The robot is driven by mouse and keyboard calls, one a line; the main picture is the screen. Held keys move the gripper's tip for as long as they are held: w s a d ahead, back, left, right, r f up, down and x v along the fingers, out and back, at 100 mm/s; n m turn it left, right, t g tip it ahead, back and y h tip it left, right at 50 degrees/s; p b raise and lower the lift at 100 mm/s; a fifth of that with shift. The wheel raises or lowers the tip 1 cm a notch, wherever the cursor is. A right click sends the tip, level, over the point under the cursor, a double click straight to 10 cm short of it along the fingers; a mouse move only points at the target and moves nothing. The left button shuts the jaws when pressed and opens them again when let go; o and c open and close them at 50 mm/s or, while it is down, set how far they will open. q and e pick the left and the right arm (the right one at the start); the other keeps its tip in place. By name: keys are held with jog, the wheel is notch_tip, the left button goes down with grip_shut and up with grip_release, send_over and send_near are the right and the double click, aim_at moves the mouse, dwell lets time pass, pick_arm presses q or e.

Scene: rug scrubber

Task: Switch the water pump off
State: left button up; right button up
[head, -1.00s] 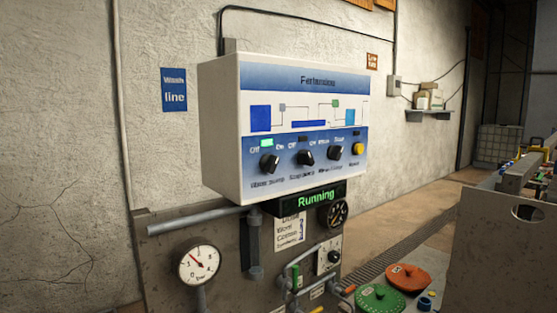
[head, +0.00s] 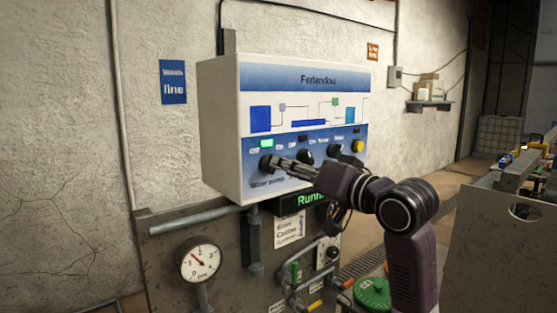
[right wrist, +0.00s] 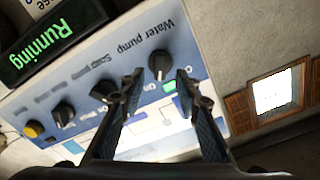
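The black water pump knob (head: 266,162) is the leftmost knob on the white and blue control box (head: 222,130). My right gripper (right wrist: 158,79) is open, with one finger on each side of the knob's line. Its fingertips are at or just short of the knob; contact cannot be told. In the head view, the right gripper (head: 278,163) reaches the knob from the right. My left gripper is not in view.
A green "Running" display (right wrist: 50,42) is lit below the box. Other black knobs (right wrist: 104,90) and a yellow button (head: 358,146) sit beside the pump knob. A pressure gauge (head: 201,259) and pipes are on the panel below.

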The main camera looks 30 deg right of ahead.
jog(key=w+p, duration=0.1)
jog(key=w, duration=0.3)
jog(key=shift+a, duration=0.15)
grip_shut()
